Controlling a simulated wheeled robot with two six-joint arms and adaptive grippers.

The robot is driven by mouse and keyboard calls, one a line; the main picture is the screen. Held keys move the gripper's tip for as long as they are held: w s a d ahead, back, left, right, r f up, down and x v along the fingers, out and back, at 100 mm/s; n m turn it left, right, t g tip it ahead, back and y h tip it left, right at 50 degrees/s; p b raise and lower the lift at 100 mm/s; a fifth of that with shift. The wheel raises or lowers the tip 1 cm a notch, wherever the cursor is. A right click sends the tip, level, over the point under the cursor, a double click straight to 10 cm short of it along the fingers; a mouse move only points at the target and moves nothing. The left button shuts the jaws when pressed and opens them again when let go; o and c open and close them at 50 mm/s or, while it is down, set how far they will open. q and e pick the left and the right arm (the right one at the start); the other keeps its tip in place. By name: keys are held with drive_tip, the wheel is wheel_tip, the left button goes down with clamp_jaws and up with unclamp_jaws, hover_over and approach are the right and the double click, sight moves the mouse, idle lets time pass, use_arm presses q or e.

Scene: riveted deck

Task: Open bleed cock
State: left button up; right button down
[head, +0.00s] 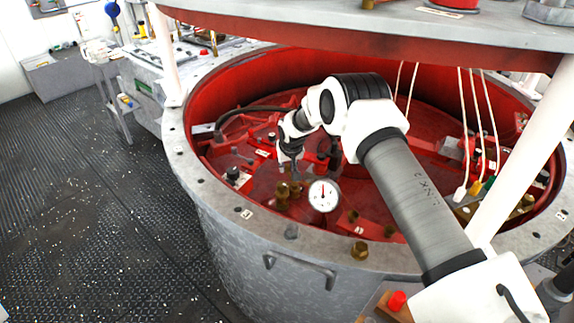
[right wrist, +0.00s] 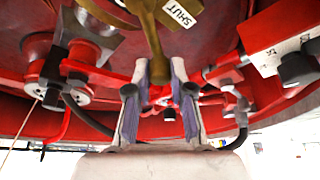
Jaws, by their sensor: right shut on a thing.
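The bleed cock shows in the right wrist view as a brass body with a brass lever (right wrist: 151,42), beside a white tag (right wrist: 180,13) reading SHUT. My right gripper (right wrist: 159,95) is shut on the lever's end, one pale finger on each side. In the head view my right gripper (head: 290,158) reaches down inside the red-lined drum, just above brass fittings (head: 282,198) beside a white dial gauge (head: 323,195). There the lever is too small and covered to make out. My left gripper is in neither view.
The drum's grey rim (head: 240,215) surrounds the red well. A heavy lid (head: 450,28) hangs above on white posts. Cords with coloured ends (head: 475,187) hang at the right. The dark floor at left is clear.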

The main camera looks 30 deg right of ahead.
drive_tip(key=c, duration=1.3)
unclamp_jaws()
drive_tip(key=shift+f, duration=0.1)
drive_tip(key=shift+o, duration=1.3)
